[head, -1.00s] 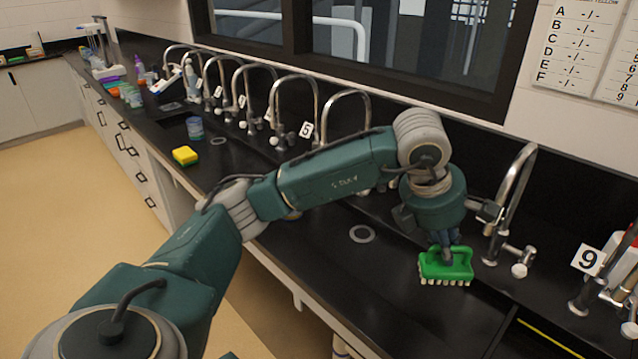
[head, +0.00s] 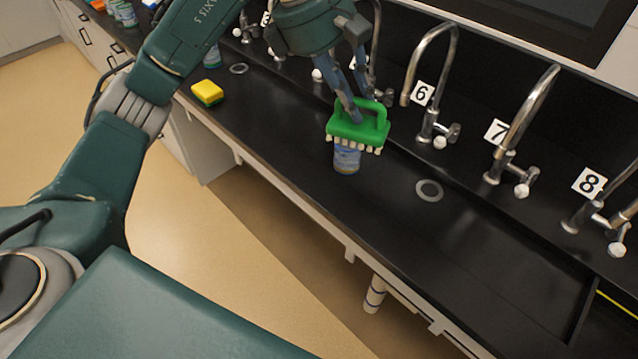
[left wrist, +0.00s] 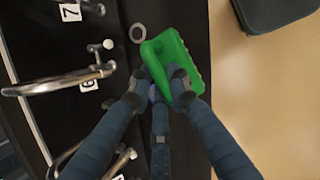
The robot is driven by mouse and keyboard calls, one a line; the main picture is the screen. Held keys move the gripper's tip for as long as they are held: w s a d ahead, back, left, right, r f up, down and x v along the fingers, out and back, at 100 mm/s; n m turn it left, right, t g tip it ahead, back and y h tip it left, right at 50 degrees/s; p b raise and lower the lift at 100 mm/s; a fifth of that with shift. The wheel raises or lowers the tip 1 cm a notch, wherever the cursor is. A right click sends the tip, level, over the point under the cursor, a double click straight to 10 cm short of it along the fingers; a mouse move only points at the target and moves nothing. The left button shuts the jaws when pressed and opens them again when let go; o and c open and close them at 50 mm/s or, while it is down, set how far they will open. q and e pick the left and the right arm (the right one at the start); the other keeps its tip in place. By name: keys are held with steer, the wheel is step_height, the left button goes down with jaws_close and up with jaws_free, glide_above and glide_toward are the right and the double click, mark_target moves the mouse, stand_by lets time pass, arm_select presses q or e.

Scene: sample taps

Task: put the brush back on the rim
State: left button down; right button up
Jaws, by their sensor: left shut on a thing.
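A green brush (head: 360,128) with white bristles facing down is in the head view, above the black counter. My left gripper (head: 357,112) is shut on its handle. The left wrist view also shows the brush (left wrist: 172,62) between the fingers of my left gripper (left wrist: 168,88). My right gripper is not in view.
A yellow and green sponge (head: 207,92) lies near the counter's front edge at left. Numbered taps, such as tap 6 (head: 437,90) and tap 7 (head: 530,110), line the back. A ring-shaped drain (head: 429,191) lies right of the jar. The counter right of it is clear.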

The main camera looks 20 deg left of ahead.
mark_target(355, 137)
arm_select(q)
steer(key=f, duration=0.2)
steer(key=f+p, duration=0.1)
steer(key=f, duration=0.4)
steer(key=shift+s+d+f, duration=0.1)
steer(key=shift+s+d, duration=0.15)
steer(key=shift+d, duration=0.05)
step_height(355, 137, down, 12)
steer(key=p, duration=0.2)
steer(key=shift+w+a+f+p, duration=0.15)
steer(key=shift+f+p, duration=0.05)
steer(key=shift+p, duration=0.2)
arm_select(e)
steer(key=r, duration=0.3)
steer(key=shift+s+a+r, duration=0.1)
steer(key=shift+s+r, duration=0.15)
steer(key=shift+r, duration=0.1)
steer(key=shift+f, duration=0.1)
arm_select(q)
steer(key=shift+f+b, duration=0.2)
steer(key=shift+b, duration=0.1)
steer(key=c, duration=1.6)
jaws_free()
steer(key=shift+r, duration=0.1)
steer(key=shift+c, duration=0.2)
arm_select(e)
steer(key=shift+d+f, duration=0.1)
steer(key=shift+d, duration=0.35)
